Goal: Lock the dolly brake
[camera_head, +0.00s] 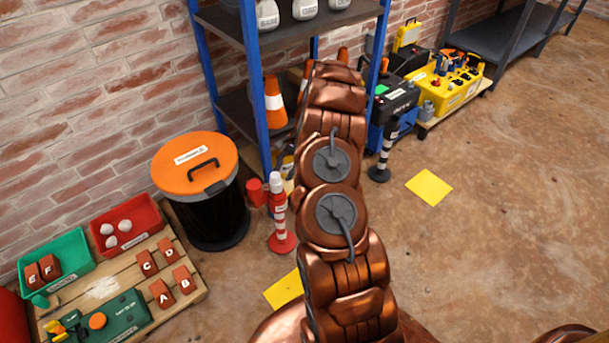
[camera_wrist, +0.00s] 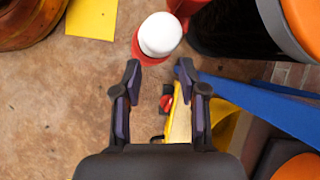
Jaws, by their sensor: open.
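My gripper (camera_wrist: 158,88) is open and empty in the wrist view, its two dark fingers apart and pointing at the floor area beside the shelf. A small red part (camera_wrist: 167,103) beside a dark piece shows between and below the fingertips, next to a yellow bar (camera_wrist: 180,122). I cannot tell for sure whether these are the dolly and its brake. In the head view a yellow piece (camera_head: 287,167) shows partly behind my arm. My arm hides the gripper and much of that area there.
A red and white post (camera_head: 279,215) stands close by; its white top (camera_wrist: 160,34) is just ahead of the fingers. A blue shelf post (camera_wrist: 260,105) is at right. A black bin with an orange lid (camera_head: 195,163) stands left. Open floor (camera_head: 480,250) lies at right.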

